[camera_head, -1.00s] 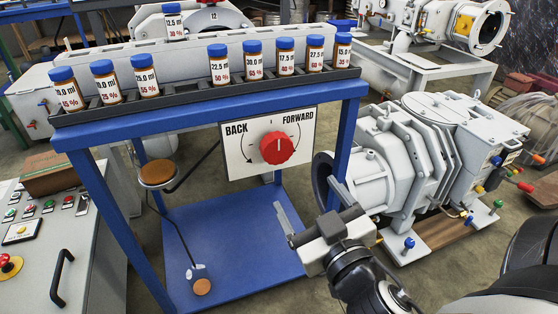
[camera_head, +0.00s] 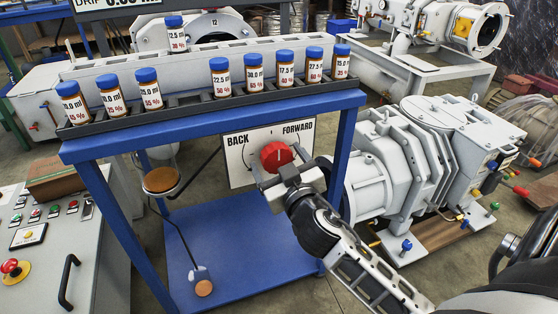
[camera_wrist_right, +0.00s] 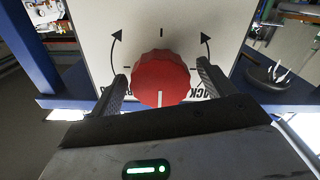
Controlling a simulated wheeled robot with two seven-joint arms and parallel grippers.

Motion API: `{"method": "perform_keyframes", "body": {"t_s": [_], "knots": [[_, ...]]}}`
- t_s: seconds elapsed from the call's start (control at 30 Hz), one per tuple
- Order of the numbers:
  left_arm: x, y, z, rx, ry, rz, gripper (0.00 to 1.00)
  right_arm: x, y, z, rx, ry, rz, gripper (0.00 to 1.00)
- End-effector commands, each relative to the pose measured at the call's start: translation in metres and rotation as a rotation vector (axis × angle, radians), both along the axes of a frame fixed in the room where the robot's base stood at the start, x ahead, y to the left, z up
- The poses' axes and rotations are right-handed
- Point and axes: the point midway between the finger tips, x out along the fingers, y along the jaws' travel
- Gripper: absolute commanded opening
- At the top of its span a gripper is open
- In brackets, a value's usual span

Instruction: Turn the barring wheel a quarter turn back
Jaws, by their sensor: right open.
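The barring wheel is a red scalloped knob (camera_head: 277,156) on a white panel (camera_head: 238,172) marked BACK at left and FORWARD at right. The panel hangs below the blue stand's shelf. In the head view the knob's white pointer line points up. My right gripper (camera_head: 272,178) is just in front of the knob's lower part. In the right wrist view the knob (camera_wrist_right: 160,78) sits between the two open fingers (camera_wrist_right: 160,88), with a gap showing on both sides. Its white line points toward the gripper there. My left gripper is not in view.
Several blue-capped bottles stand in a dark rack (camera_head: 200,104) on the blue stand (camera_head: 210,128) above the panel. A grey control console (camera_head: 50,255) is at left. A white pump (camera_head: 400,160) stands close at right of my right arm.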

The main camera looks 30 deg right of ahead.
Motion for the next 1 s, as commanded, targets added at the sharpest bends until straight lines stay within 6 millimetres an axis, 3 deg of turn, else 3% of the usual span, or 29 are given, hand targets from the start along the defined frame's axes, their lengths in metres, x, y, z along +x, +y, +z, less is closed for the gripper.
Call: {"method": "perform_keyframes", "body": {"t_s": [0.17,0.3,0.33,0.67,1.0], "knots": [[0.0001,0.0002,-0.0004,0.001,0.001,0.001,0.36,-0.0002,0.0,-0.0002,0.0,0.0,0.0,0.79],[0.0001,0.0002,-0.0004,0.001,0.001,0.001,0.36,-0.0003,0.0,-0.0002,-0.001,0.0,0.0,0.4],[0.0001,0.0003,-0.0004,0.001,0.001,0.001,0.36,-0.0004,0.0,-0.0002,-0.001,0.0,0.0,0.37],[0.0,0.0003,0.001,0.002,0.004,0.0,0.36,-0.0006,0.0,0.0002,-0.032,0.009,0.0,0.37],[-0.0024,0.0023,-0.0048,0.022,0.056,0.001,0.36,-0.0008,-0.0007,0.002,-0.238,0.058,-0.001,0.37]]}}
